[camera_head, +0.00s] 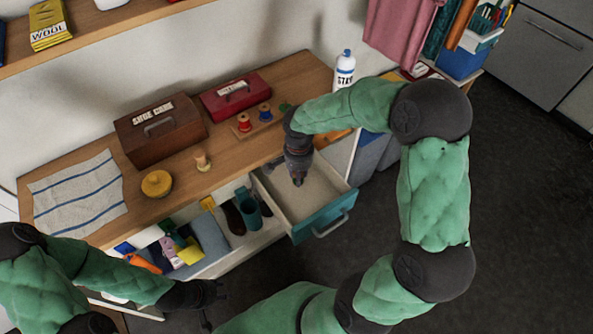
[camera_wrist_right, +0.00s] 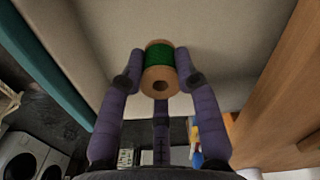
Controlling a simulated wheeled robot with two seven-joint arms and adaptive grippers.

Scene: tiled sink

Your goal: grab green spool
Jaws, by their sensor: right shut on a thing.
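The green spool (camera_wrist_right: 159,67), green thread on a wooden core, sits between the fingertips of my right gripper (camera_wrist_right: 157,75) in the right wrist view. The fingers are closed against its sides. In the head view my right gripper (camera_head: 298,180) points down over the open drawer (camera_head: 318,199), and the spool cannot be made out there. The drawer has a teal front and a pale bottom, with nothing seen lying in it. My left gripper (camera_head: 212,305) is low at the left, clear of the counter; its fingers are too dark to read.
The wooden counter (camera_head: 215,150) holds a rack with red and blue spools (camera_head: 265,112), a red box (camera_head: 236,95), a brown shoe-care box (camera_head: 160,129), a yellow round pot (camera_head: 156,184) and a striped cloth (camera_head: 80,198). A spray bottle (camera_head: 344,70) stands behind my right arm.

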